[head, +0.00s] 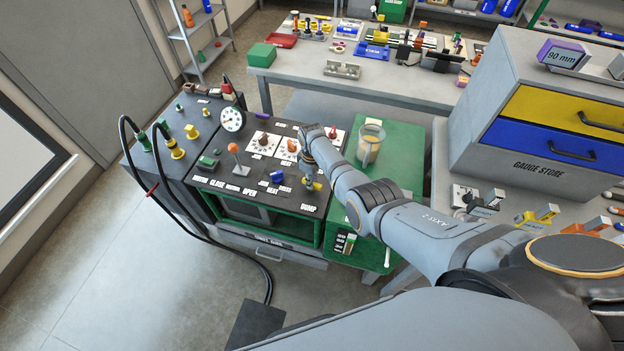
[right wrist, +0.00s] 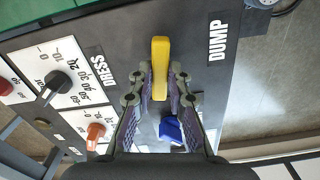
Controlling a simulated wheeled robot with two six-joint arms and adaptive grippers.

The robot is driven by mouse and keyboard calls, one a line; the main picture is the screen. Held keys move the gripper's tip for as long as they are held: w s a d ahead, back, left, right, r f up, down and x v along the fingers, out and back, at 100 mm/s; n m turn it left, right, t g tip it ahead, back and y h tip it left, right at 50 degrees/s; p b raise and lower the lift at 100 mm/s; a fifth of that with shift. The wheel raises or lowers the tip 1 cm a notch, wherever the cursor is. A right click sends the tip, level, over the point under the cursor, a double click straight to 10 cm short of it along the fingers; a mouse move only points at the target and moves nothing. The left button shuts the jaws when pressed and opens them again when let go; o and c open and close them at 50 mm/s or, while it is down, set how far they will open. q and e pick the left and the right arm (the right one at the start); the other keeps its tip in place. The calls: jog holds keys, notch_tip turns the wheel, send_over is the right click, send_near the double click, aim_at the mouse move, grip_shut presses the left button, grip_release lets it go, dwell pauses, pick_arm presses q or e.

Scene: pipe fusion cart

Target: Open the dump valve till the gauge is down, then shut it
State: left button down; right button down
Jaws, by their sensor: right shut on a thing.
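The dump valve's yellow handle (right wrist: 160,68) stands beside the DUMP label (right wrist: 217,40) in the right wrist view. My right gripper (right wrist: 160,78) is shut on this handle, one finger on each side. In the head view the right gripper (head: 312,180) reaches down to the front right of the dark control panel (head: 215,180), just above the DUMP label (head: 308,204), and mostly hides the handle. The round white gauge (head: 232,119) stands upright at the panel's back left. Its needle is too small to read. My left gripper is not in view.
A blue switch (right wrist: 172,130) and dial knobs, one orange (right wrist: 95,131), sit close to my right gripper. An orange-topped lever (head: 234,148) stands further left on the panel. A clear cup (head: 370,145) stands on the green surface to the right. Black hoses (head: 150,180) hang at left.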

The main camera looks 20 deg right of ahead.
jog(key=shift+n, duration=1.1)
jog(key=c, duration=1.3)
grip_release()
jog(key=shift+r, duration=0.1)
notch_tip(320, 180, up, 12)
jog(key=shift+f, duration=0.1)
